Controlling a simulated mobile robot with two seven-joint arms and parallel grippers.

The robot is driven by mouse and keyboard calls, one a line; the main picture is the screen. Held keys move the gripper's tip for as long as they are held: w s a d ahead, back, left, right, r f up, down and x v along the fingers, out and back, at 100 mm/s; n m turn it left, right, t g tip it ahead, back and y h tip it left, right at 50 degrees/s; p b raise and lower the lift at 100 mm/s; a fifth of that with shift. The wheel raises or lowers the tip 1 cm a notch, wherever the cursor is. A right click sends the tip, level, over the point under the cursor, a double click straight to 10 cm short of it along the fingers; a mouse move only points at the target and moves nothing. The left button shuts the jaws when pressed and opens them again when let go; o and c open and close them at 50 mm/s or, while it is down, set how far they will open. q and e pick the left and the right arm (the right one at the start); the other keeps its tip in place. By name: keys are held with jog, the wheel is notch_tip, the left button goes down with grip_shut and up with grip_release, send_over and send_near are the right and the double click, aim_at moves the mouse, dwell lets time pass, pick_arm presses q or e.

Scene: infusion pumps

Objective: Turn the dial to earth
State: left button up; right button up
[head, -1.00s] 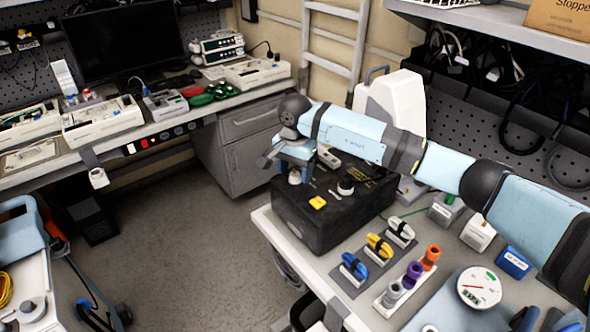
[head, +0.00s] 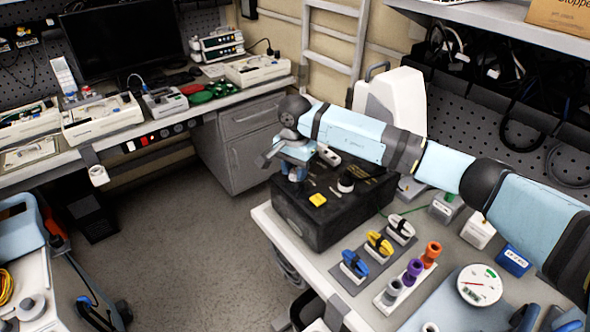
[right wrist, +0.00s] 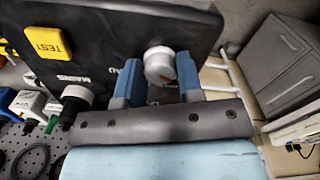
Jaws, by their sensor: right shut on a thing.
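A black box (head: 318,225) stands at the left end of the right-hand bench. My right gripper (head: 298,172) reaches down over its far left part. In the right wrist view, the blue fingers of my right gripper (right wrist: 160,82) are closed on a pale round dial (right wrist: 158,63), one finger on each side. The dial's pointer and any earth marking cannot be read. A second knob, black with a white top (head: 346,184), sits farther right on the box and also shows in the right wrist view (right wrist: 76,97). My left gripper is not seen.
A yellow TEST button (head: 318,200) sits on the box near its front edge. Blue, yellow and white clips (head: 379,244) and several coloured sockets (head: 411,273) stand to the right. A round gauge (head: 480,285) is nearer.

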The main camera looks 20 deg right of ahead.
aim_at(295, 171)
jog(key=m+b, duration=0.2)
jog(key=m, duration=0.2)
jog(key=shift+f, duration=0.1)
jog(key=shift+m+b, duration=0.95)
jog(key=shift+m, duration=1.15)
jog(key=o, duration=0.9)
notch_tip(295, 171, up, 14)
jog(key=shift+r+b, duration=0.1)
jog(key=shift+b, duration=0.45)
